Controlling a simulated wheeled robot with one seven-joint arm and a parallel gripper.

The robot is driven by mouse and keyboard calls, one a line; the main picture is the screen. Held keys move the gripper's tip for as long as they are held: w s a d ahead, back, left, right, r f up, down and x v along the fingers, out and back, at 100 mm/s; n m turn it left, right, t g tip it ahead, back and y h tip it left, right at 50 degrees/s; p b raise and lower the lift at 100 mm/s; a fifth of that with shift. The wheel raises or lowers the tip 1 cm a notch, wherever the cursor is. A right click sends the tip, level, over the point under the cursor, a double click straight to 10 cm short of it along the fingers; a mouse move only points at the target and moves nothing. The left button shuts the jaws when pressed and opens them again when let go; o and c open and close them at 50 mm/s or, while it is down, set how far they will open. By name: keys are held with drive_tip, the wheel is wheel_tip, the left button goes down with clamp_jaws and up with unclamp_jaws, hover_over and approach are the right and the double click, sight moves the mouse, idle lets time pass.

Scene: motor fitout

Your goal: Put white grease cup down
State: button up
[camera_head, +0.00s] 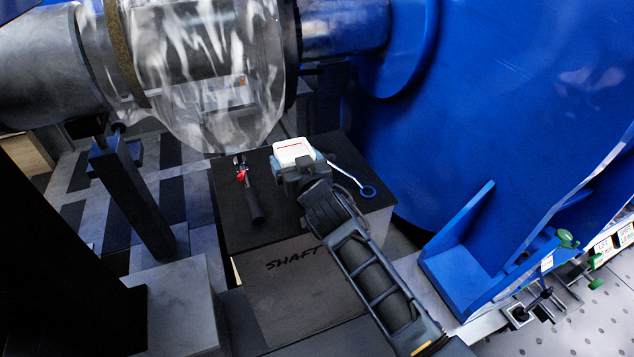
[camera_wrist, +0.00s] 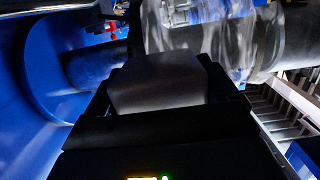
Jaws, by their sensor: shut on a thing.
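The white grease cup (camera_head: 292,151) is a pale, boxy thing with a red line on it, at the far end of my arm in the head view. My gripper (camera_head: 297,166) is shut on it, above or at the black top of the box marked SHAFT (camera_head: 232,219). I cannot tell whether the cup touches that top. In the wrist view the cup (camera_wrist: 156,84) shows as a grey block between the dark fingers. Its underside is hidden.
A black-handled tool with a red part (camera_head: 250,190) lies left of the cup. A blue-ringed tool (camera_head: 354,182) lies to the right. A shaft wrapped in clear film (camera_head: 205,75) hangs above. A large blue housing (camera_head: 500,110) stands close on the right.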

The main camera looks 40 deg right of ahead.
drive_tip(key=s+d+f+p, duration=0.1)
drive_tip(key=s+d+p, duration=0.1)
drive_tip(key=s+d+f+p, duration=0.4)
drive_tip(key=s, duration=0.1)
drive_tip(key=shift+p, duration=0.35)
drive_tip(key=shift+s+f, duration=0.15)
drive_tip(key=shift+f, duration=0.3)
drive_tip(key=shift+f+b, duration=1.7)
drive_tip(key=shift+f, duration=0.15)
drive_tip(key=shift+f, duration=0.15)
drive_tip(key=o, duration=0.8)
